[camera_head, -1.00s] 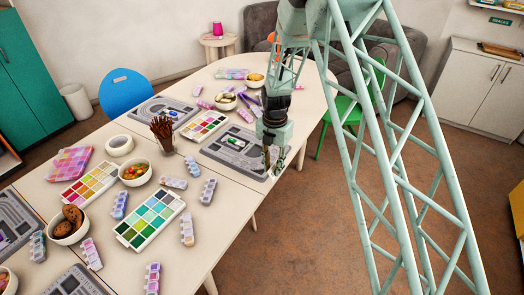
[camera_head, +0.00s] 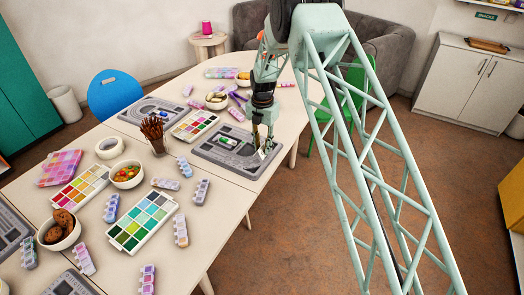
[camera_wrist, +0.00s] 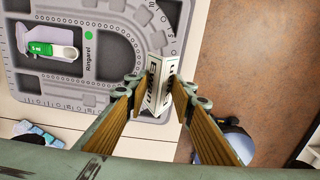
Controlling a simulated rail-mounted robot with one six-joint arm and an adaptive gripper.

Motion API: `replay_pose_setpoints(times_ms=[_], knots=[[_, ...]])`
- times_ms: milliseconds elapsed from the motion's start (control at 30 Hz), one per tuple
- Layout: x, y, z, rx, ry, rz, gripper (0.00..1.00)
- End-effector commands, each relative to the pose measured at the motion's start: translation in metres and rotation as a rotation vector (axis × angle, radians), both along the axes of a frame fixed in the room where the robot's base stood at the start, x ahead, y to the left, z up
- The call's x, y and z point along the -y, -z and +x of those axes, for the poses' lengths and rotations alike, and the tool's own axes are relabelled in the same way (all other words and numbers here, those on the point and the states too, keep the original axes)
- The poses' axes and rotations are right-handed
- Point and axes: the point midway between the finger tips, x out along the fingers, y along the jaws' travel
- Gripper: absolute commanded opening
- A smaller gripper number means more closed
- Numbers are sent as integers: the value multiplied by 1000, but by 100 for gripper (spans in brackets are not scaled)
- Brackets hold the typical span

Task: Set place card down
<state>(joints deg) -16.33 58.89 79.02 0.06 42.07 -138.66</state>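The place card (camera_wrist: 158,85) is a small white folded card with dark print, seen in the wrist view between my fingertips. My gripper (camera_wrist: 156,88) is closed around it, one fingertip against each side. In the head view, the card (camera_head: 262,154) shows as a small white patch below my gripper (camera_head: 264,145), at the near right corner of a grey bead board (camera_head: 203,153). In the wrist view the card overlaps the right edge of this board (camera_wrist: 110,22), which bears the name "Ringarel". I cannot tell whether the card touches the surface.
A green-and-white piece (camera_wrist: 55,50) lies in the board's recess. A cup of brown sticks (camera_head: 157,147), a paint palette (camera_head: 142,221), bowls and several bead boxes crowd the table to the left. The table's right edge is close to the gripper, with brown floor beyond.

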Motion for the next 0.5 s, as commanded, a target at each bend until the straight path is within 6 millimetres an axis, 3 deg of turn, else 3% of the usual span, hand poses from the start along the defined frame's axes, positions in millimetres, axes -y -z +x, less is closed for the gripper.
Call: replay_pose_setpoints(times_ms=[133,500], knots=[[-2,1,10,0,0,0,19],[-2,1,12,0,0,0,19]])
